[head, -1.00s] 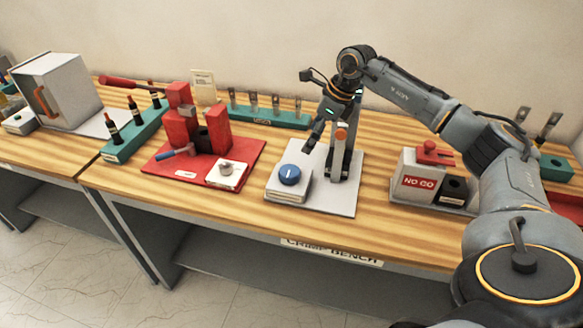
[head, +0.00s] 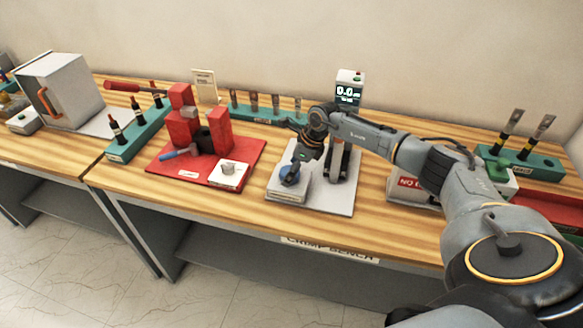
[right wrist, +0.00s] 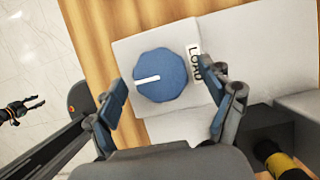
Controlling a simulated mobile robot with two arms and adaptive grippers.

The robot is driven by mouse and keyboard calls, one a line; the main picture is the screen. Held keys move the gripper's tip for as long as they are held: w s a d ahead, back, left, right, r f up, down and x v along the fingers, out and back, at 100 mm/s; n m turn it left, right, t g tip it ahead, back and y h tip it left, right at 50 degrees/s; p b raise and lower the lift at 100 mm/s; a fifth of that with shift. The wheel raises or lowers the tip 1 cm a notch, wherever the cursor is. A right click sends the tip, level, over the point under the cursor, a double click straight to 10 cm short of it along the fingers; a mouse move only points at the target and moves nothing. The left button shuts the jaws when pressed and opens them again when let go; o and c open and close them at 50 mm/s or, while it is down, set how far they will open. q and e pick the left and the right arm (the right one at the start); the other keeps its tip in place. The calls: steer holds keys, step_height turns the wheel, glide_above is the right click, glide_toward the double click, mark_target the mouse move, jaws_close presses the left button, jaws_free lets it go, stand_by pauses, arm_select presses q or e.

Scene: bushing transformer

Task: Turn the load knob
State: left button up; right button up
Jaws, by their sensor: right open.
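The load knob (right wrist: 160,76) is a blue, many-sided dial with a white pointer line, on a pale box beside a "LOAD" label (right wrist: 195,62). In the right wrist view the line points left. My right gripper (right wrist: 165,82) is open, one finger on each side of the knob; I cannot tell whether they touch it. In the head view my right gripper (head: 300,160) is low over the blue knob (head: 288,178) and hides part of it. A small dark claw, probably my left gripper (right wrist: 22,110), shows at the left of the right wrist view; its opening is unclear.
The knob box stands on a pale base plate (head: 335,205) beside a column with a display (head: 347,92) reading about 0.0. A red fixture (head: 215,130) stands to the left. A "NO GO" box (head: 408,186) is partly behind my arm. The bench front (head: 220,215) is clear.

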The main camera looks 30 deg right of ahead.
steer(key=c, duration=1.2)
steer(key=shift+o, duration=0.2)
